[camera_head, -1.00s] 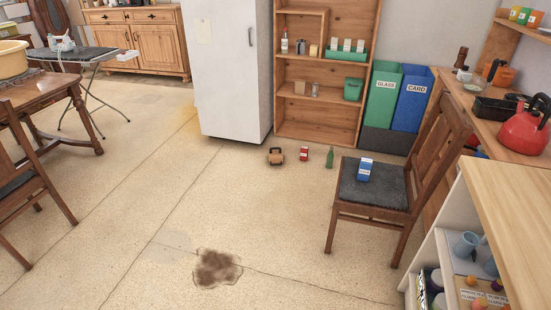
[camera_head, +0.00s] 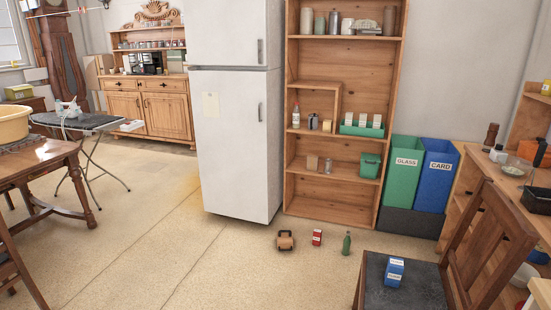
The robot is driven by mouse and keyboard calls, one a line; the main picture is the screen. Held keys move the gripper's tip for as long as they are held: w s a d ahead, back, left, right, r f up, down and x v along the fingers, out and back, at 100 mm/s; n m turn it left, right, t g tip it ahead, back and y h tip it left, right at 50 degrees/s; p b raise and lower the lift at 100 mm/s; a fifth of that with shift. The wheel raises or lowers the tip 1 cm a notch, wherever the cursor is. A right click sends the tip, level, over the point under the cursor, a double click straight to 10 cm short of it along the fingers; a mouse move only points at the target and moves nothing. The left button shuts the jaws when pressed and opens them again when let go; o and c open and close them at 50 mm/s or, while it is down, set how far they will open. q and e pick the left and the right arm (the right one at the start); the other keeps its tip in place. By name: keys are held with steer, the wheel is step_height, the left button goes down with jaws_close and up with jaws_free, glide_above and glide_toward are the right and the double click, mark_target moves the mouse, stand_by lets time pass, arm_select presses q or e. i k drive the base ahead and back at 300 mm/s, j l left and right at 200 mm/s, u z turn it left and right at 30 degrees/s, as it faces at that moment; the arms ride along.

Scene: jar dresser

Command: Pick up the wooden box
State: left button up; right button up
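No thing in view is clearly a wooden box. A small light-brown block-shaped item (camera_head: 312,162) stands on a lower shelf of the wooden shelf unit (camera_head: 345,70), left of a small grey jar. It may be a wooden box, but it is too small to tell. A small brown object with dark parts (camera_head: 285,241) lies on the floor in front of the shelf unit; its kind is unclear. Neither of my grippers is in view.
A red carton (camera_head: 317,238) and a green bottle (camera_head: 347,243) stand on the floor. A chair (camera_head: 405,285) with a blue carton (camera_head: 395,270) is at the lower right. Green (camera_head: 402,175) and blue (camera_head: 436,175) bins stand beside the shelf unit. Floor at centre left is clear.

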mark_target(282, 235)
steer(key=i, duration=0.75)
steer(key=i+j+z, duration=0.1)
steer(key=i, duration=0.65)
steer(key=i+j, duration=0.1)
steer(key=i, duration=0.65)
steer(key=l+z, duration=0.05)
